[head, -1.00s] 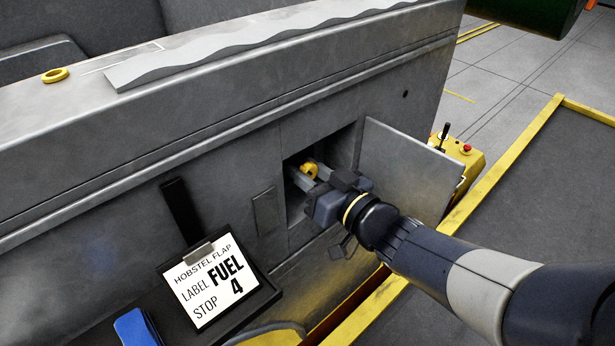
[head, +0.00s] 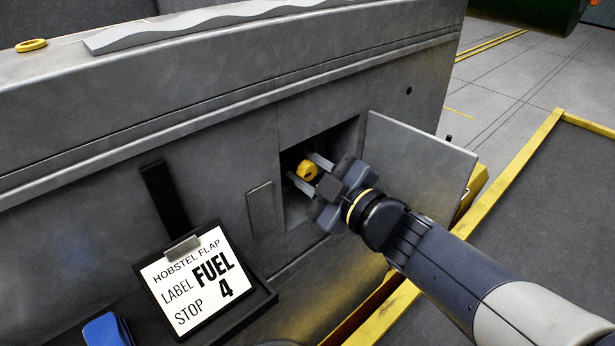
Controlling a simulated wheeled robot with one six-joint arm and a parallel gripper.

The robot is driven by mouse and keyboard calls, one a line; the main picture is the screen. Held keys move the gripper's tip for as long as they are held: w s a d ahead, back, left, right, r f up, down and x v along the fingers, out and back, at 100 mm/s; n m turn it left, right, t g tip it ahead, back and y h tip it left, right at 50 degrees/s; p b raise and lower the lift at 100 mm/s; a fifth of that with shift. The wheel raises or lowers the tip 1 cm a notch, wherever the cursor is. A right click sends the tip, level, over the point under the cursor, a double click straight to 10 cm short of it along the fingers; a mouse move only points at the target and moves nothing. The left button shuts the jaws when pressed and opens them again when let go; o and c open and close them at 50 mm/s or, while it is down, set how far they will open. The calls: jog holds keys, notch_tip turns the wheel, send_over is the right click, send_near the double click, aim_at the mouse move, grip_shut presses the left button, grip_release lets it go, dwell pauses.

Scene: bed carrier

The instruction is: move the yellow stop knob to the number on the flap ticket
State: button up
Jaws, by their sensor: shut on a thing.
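The yellow stop knob (head: 307,170) sits inside the square recess in the grey side panel. My gripper (head: 311,171) reaches into the recess with one finger on each side of the knob and is shut on it. The fingers and wrist hide part of the knob and the recess, and I cannot read any number around it. The flap ticket (head: 196,281) is a white card clipped to a dark board at lower left. It reads HOBSTEL FLAP, LABEL FUEL, STOP 4. The flap (head: 418,165) stands open to the right of the recess.
A blue object (head: 107,330) lies left of the ticket. A small grey plate (head: 261,208) is left of the recess. A yellow-edged dark platform (head: 560,190) lies at right. The open flap stands close beside my arm.

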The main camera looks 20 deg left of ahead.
jog(key=n+b, duration=0.3)
jog(key=n, duration=0.3)
jog(key=shift+n, duration=0.3)
dwell(0.4)
jog(key=o, duration=1)
jog(key=shift+s+d+r, duration=0.1)
jog(key=shift+d, duration=0.25)
jog(key=shift+p+v, duration=2.05)
jog(key=shift+v, duration=3)
